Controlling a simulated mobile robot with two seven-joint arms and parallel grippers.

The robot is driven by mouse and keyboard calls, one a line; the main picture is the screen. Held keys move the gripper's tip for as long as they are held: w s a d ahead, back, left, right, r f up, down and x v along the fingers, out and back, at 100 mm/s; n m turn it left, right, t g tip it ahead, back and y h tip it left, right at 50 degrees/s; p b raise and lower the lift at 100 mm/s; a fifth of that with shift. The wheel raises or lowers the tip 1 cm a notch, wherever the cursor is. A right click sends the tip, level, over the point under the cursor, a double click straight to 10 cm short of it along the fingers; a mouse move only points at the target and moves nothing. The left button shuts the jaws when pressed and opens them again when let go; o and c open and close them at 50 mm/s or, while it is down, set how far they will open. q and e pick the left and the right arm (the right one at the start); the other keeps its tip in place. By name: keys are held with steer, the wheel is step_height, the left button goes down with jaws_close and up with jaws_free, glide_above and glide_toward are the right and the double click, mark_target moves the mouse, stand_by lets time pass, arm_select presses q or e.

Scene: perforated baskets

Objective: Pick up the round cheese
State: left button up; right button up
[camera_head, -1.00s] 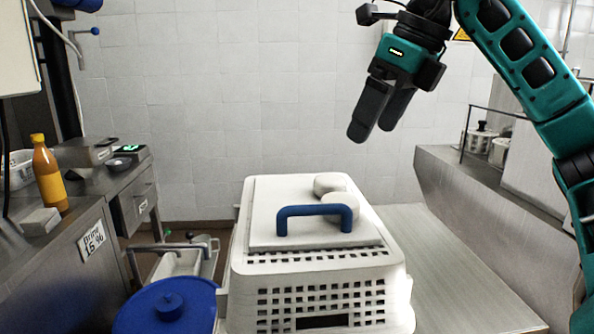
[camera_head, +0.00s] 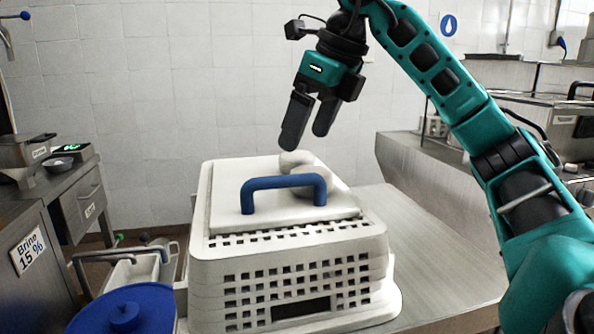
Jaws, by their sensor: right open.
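My left gripper is not in view.
The basket stands on a steel table (camera_head: 410,245) with bare room to its right. A blue round lid (camera_head: 125,312) is at the front left. A steel counter (camera_head: 45,205) runs along the left, and a metal ledge (camera_head: 425,170) is at the right.

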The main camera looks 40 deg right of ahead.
mark_target(298, 153)
steer(key=x, duration=0.4)
steer(key=shift+w+d+f+b, duration=0.15)
steer(key=shift+w+f+b, duration=0.05)
steer(key=shift+b, duration=0.2)
steer(key=c, duration=1.2)
steer(key=shift+r, duration=0.1)
